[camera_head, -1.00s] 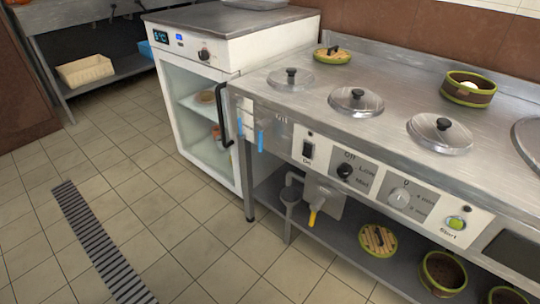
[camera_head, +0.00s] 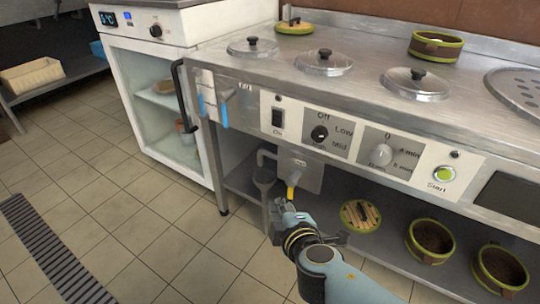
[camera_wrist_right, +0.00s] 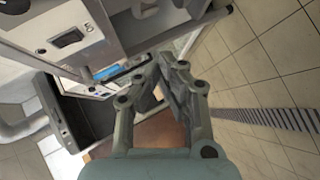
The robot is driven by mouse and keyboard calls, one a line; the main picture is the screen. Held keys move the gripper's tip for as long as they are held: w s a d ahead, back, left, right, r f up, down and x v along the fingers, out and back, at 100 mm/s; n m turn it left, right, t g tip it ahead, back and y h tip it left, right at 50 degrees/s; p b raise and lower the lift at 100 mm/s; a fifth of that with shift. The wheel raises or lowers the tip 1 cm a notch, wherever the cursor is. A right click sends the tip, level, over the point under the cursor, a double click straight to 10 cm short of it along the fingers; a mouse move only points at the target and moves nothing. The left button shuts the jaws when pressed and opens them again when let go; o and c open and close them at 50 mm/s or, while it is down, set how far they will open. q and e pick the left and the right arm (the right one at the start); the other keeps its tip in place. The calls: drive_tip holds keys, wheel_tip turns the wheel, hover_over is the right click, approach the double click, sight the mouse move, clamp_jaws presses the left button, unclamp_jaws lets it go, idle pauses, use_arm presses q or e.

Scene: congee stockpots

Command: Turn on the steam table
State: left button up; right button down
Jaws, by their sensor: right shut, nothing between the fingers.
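The steam table (camera_head: 350,95) is a steel counter with round lidded wells. Its front panel has a black rocker switch (camera_head: 278,118) marked "On", a black knob (camera_head: 320,133) marked Off, Low and Mid, a grey timer knob (camera_head: 381,154) and a green Start button (camera_head: 443,174). The rocker's setting is too small to tell. My right gripper (camera_head: 284,207) is below the panel, in front of the yellow-handled drain valve (camera_head: 292,192), apart from the switch. In the right wrist view its fingers (camera_wrist_right: 168,62) meet with nothing between them. My left gripper is out of view.
A white glass-door fridge (camera_head: 160,95) with a black handle stands left of the steam table. Blue-ended tags (camera_head: 224,112) hang at the table's left corner. The lower shelf (camera_head: 375,242) holds several green-rimmed pots. The tiled floor (camera_head: 120,215) is clear.

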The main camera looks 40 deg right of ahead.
sight(277, 118)
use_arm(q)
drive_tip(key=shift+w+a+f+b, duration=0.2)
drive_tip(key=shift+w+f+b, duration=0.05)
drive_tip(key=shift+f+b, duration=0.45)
use_arm(e)
drive_tip(key=w+r+n+t+h, duration=0.1)
drive_tip(key=w+r+t, duration=0.2)
drive_tip(key=r, duration=0.7)
drive_tip(key=shift+w+d+r+n+h, duration=0.3)
drive_tip(key=shift+w+r+n, duration=0.1)
drive_tip(key=shift+w, duration=0.25)
drive_tip(key=shift+w, duration=0.1)
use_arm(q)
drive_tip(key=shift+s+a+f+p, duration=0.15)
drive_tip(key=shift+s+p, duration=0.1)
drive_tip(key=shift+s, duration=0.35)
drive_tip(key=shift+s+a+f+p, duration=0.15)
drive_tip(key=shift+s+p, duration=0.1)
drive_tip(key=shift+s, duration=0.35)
use_arm(e)
drive_tip(key=shift+s+d+x, duration=0.2)
drive_tip(key=shift+d+x, duration=0.25)
drive_tip(key=shift+x, duration=1.65)
drive_tip(key=shift+s+d+x, duration=0.15)
drive_tip(key=shift+d+x, duration=0.3)
drive_tip(key=shift+x, duration=1.65)
drive_tip(key=shift+s+d+x, duration=0.2)
drive_tip(key=shift+d+x, duration=0.2)
drive_tip(key=shift+x, duration=1.7)
